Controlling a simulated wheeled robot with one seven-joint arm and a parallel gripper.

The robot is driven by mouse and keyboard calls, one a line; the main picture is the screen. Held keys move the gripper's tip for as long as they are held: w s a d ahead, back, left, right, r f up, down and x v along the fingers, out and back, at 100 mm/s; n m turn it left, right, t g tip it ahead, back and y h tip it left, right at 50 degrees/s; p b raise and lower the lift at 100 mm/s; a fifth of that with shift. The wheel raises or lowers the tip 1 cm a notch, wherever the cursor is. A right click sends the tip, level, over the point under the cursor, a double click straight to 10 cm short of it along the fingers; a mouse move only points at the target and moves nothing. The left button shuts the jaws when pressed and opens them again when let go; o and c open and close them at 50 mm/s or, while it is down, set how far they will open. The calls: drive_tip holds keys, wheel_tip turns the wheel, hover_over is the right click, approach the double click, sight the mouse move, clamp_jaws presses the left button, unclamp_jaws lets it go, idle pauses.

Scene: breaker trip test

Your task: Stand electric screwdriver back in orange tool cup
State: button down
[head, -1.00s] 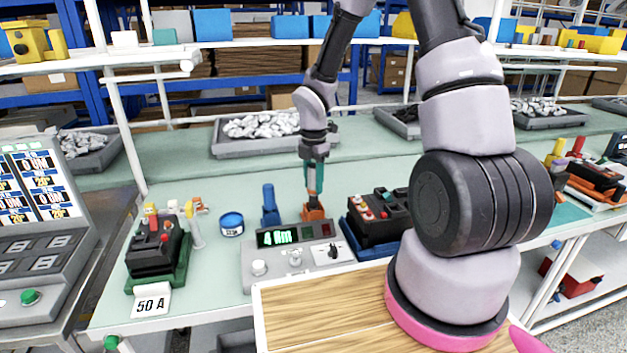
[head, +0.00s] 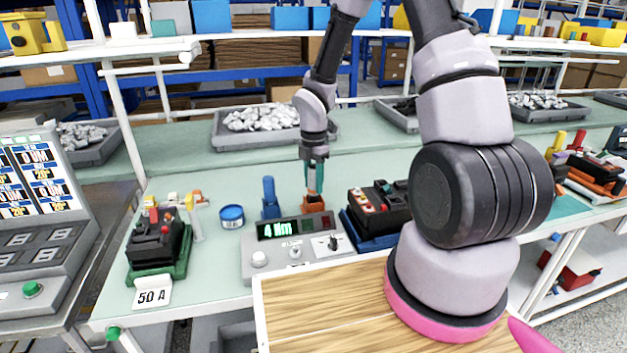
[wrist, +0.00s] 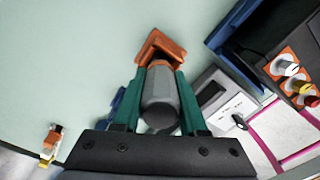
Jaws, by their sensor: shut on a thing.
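The orange tool cup (head: 313,206) stands on the pale green bench behind the torque console. It also shows at the top of the wrist view (wrist: 160,46), just beyond the fingertips. My gripper (head: 315,180) is over the cup with its green fingers pointing down. In the wrist view my gripper (wrist: 158,85) is shut on the electric screwdriver (wrist: 160,105), a grey and dark cylinder lying between the fingers. The screwdriver's far end lines up with the cup. The fingers and body hide its tip, so I cannot tell how deep it sits in the cup.
The grey console (head: 296,246) reading 4 Nm is in front of the cup. A blue upright holder (head: 270,198) is close on its left, a breaker on a blue base (head: 378,215) on its right. A blue tin (head: 231,216) stands further left.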

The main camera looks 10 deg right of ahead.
drive_tip(key=shift+f, duration=0.4)
drive_tip(key=shift+c, duration=1.9)
unclamp_jaws()
wheel_tip(320, 180, up, 11)
drive_tip(key=shift+f, duration=0.1)
